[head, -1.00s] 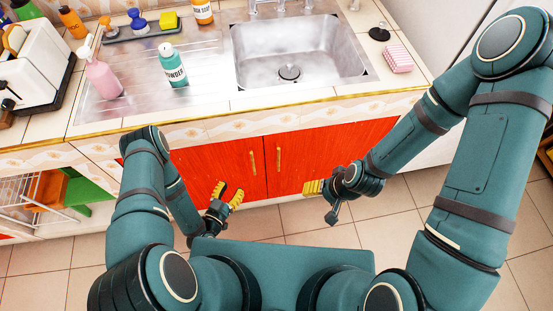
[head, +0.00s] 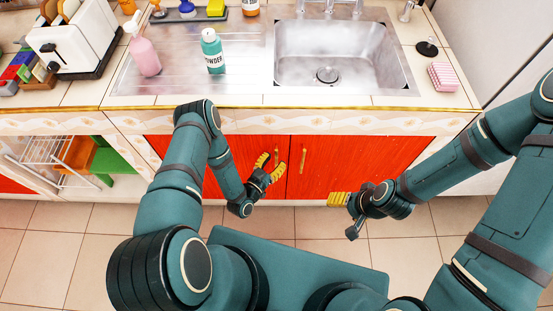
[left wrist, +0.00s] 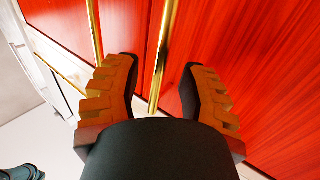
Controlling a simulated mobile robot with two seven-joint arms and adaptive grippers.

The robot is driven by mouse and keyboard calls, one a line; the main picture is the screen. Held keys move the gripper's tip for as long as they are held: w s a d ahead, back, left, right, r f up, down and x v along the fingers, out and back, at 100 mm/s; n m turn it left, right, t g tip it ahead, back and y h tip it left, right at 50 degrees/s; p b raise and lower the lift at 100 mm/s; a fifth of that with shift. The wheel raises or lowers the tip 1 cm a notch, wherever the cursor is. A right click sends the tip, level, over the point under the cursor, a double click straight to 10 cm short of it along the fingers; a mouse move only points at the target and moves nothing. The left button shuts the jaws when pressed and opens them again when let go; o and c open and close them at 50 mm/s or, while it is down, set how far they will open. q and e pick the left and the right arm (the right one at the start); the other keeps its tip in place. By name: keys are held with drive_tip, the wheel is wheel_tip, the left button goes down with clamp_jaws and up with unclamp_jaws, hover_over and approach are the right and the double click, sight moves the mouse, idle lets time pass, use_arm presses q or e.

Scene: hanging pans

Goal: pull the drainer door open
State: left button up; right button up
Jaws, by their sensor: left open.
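The drainer door is the left red cabinet door (head: 245,150) under the drainer side of the sink top; it looks closed, and my left arm hides part of it. Its gold bar handle (head: 276,154) stands near the middle seam. My left gripper (head: 271,164) is open at this handle. In the left wrist view, a gold handle (left wrist: 161,58) runs between the spread yellow fingers, with a gap on each side. My right gripper (head: 339,199) is low in front of the right red door (head: 360,155), seen side-on, so its opening is unclear.
The right door has its own gold handle (head: 303,160) close beside. The counter above holds a green powder bottle (head: 213,51), a pink soap bottle (head: 143,48) and the sink (head: 342,55). An open shelf with a rack (head: 47,155) is at left. The tiled floor (head: 50,245) is clear.

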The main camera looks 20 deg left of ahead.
use_arm(q)
drive_tip(key=shift+x, duration=0.85)
clamp_jaws()
drive_tip(key=shift+s, duration=0.15)
